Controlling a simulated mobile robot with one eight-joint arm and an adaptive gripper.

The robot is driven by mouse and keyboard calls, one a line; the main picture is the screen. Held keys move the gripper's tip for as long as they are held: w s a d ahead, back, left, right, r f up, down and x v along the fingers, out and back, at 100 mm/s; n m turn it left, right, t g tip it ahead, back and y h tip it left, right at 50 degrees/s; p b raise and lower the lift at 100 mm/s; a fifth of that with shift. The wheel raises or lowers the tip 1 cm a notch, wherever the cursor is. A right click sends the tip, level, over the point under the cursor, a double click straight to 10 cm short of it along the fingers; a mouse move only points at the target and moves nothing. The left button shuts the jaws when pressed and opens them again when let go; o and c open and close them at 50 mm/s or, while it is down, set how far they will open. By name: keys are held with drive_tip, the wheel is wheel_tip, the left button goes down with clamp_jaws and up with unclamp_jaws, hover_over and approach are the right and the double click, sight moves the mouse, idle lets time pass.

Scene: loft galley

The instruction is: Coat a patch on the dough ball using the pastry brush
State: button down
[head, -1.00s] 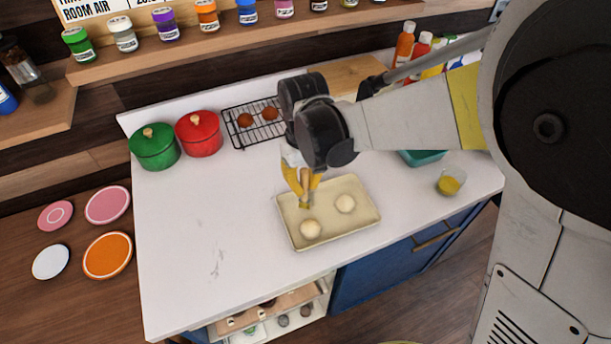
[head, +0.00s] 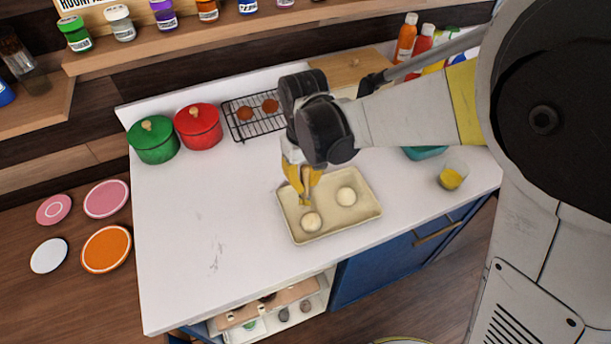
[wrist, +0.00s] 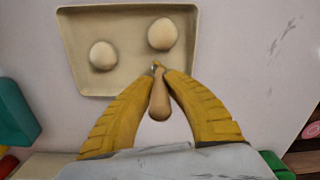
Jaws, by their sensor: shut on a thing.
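My gripper (head: 303,188) has yellow fingers shut on the pastry brush, whose wooden handle (wrist: 159,102) shows between them in the wrist view. The brush points down over the beige tray (head: 340,233). Its tip is small and partly hidden. It is right by the edge of the left dough ball (head: 311,222), which is the right-hand ball (wrist: 162,34) in the wrist view. I cannot tell whether they touch. A second pale dough ball (head: 346,196) sits on the tray to the right, clear of my gripper.
A glass with yellow liquid (head: 451,176) stands right of the tray. A red pot (head: 198,126) and a green pot (head: 153,141) stand at the back left. A black rack (head: 258,127) with brown buns is behind. The counter's left front is clear.

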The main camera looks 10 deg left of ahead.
sight(305, 166)
drive_tip(key=shift+s+d+f, duration=0.1)
drive_tip(key=shift+s+d, duration=0.2)
drive_tip(key=shift+s, duration=0.3)
drive_tip(key=shift+s+d+r, duration=0.1)
drive_tip(key=shift+s+d, duration=0.2)
drive_tip(key=shift+s, duration=0.3)
drive_tip(key=shift+s+d+f, duration=0.1)
drive_tip(key=shift+s+d, duration=0.2)
drive_tip(key=shift+s, duration=0.3)
drive_tip(key=shift+w+a+f+b, duration=0.1)
drive_tip(key=shift+w+a+b, duration=0.25)
drive_tip(key=shift+w, duration=0.55)
drive_tip(key=shift+w+a+b, duration=0.15)
drive_tip(key=shift+w+a, duration=0.4)
drive_tip(key=shift+w, duration=0.35)
drive_tip(key=shift+r+p, duration=2.15)
drive_tip(key=shift+r, duration=0.9)
